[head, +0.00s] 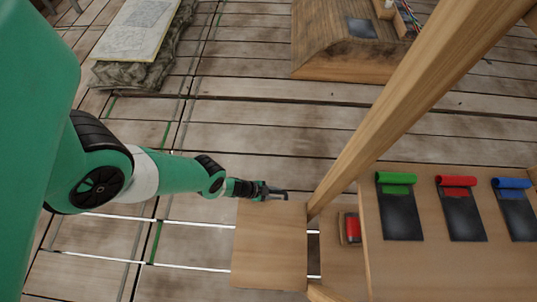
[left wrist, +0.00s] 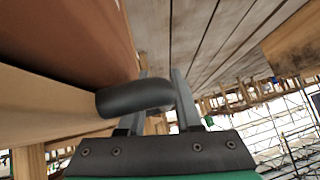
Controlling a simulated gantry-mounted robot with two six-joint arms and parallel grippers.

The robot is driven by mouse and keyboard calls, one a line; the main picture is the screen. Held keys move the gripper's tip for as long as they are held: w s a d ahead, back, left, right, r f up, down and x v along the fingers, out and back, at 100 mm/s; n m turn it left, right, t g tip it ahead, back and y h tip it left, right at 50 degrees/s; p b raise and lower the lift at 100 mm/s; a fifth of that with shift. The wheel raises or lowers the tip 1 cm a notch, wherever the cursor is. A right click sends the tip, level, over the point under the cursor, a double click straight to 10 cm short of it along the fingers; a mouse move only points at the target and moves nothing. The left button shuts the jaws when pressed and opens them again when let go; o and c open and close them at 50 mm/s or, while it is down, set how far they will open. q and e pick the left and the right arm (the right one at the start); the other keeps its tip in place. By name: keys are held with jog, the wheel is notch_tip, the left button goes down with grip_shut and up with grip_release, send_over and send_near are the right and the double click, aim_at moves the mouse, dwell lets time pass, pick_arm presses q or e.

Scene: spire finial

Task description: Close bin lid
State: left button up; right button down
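A flat wooden panel (head: 268,248), which looks like the bin lid, extends out to the left of the wooden bench and post. I cannot tell its exact tilt. A dark rounded handle (left wrist: 135,97) shows in the left wrist view, sticking out beside a wooden edge (left wrist: 60,115). My left gripper (head: 272,192) is at the panel's far edge. In the left wrist view its two fingers (left wrist: 162,98) are apart; the handle overlaps the left finger and ends just short of the right one. I see no firm grip. My right gripper is not in view.
A red object (head: 351,228) lies in the wooden space right of the panel. A slanted wooden beam (head: 390,110) crosses above. The bench (head: 440,265) carries green, red and blue-topped dark plates (head: 400,210). A stone block (head: 135,45) stands far left. Plank floor between is clear.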

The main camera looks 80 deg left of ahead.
pick_arm(q)
jog(key=p+v, duration=0.6)
jog(key=v, duration=0.4)
jog(key=shift+s, duration=0.25)
